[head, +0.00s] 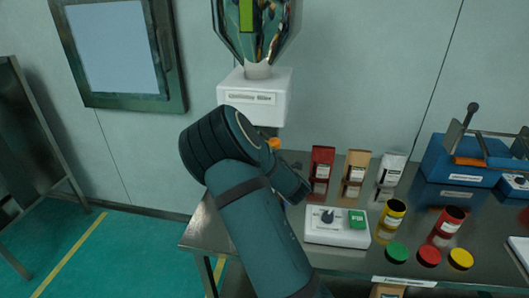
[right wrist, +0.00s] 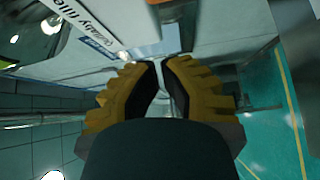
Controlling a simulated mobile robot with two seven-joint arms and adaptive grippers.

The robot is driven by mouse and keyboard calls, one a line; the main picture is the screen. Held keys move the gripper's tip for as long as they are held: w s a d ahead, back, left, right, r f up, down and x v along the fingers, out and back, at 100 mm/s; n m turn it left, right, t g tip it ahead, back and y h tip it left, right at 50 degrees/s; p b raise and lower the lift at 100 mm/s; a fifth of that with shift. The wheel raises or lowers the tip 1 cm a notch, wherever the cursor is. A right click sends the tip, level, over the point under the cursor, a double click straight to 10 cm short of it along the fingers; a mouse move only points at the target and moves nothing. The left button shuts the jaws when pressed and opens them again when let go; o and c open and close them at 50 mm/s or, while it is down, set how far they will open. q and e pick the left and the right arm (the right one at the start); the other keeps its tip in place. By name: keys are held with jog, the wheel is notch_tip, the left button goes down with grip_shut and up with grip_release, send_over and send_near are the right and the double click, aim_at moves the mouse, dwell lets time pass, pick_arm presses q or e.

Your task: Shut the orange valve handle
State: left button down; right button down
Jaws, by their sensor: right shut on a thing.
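The orange valve handle (head: 273,143) shows as a small orange bit just below the white filler body (head: 256,95), mostly hidden by my right arm. My right arm comes up from the bottom of the head view, and its wrist covers the filler's outlet and my right gripper. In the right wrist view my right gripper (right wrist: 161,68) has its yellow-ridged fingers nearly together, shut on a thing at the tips. The held part is too dark to make out, but the gripper is at the handle's place. The filler's label (right wrist: 95,25) shows upper left. My left gripper is not in view.
A blue machine (head: 455,160) stands at the right. Floor left of the table is clear.

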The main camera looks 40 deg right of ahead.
jog(key=s+d, duration=0.3)
jog(key=s, duration=0.5)
jog(key=shift+s+f, duration=0.2)
jog(key=shift+s, duration=0.2)
